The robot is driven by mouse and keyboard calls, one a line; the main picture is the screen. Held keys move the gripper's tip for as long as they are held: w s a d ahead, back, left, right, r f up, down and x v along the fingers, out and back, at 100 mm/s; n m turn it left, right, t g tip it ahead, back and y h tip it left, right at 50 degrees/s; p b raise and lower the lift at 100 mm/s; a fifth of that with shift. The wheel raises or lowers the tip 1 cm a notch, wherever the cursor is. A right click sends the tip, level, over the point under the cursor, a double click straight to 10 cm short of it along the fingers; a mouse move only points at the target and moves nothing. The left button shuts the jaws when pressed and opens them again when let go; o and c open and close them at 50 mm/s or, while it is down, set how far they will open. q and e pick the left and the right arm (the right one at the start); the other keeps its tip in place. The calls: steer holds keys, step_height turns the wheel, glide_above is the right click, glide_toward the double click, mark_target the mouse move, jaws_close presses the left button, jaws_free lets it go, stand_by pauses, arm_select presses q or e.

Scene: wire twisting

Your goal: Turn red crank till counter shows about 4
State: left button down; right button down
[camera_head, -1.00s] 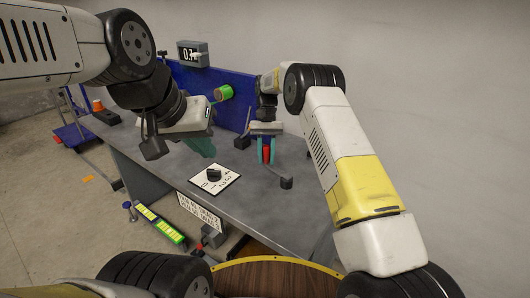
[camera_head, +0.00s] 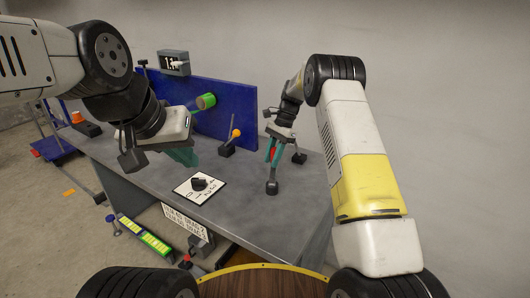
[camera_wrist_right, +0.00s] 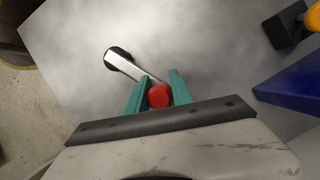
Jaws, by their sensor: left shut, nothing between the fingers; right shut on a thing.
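The red crank handle (camera_wrist_right: 158,96) is between the teal fingers of my right gripper (camera_wrist_right: 156,90) in the right wrist view. The right gripper is shut on it. The crank's metal arm (camera_wrist_right: 130,67) runs up-left from the handle to its dark hub (camera_wrist_right: 119,56). In the head view the hub (camera_head: 271,187) stands on the grey table, nearer than the handle. The counter (camera_head: 172,63) is a grey box above the blue panel; its reading seems to start with 1, the rest being unclear. My left gripper (camera_head: 184,157) is shut and empty above the table's left part.
A lever with an orange ball (camera_head: 235,134) stands left of my right gripper. A black knob (camera_head: 200,183) sits on a white plate at the table's front.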

steer(key=shift+s+d+r+m+t+y, duration=0.15)
steer(key=shift+d+m+t, duration=0.15)
steer(key=shift+d+m, duration=0.4)
steer(key=shift+d+f+m+t+y, duration=0.15)
steer(key=shift+d+m+t, duration=0.15)
steer(key=shift+d+m, duration=0.4)
steer(key=shift+a+r, duration=0.1)
steer(key=c, duration=1.1)
jaws_free()
steer(key=v, duration=0.7)
steer(key=shift+r, duration=0.3)
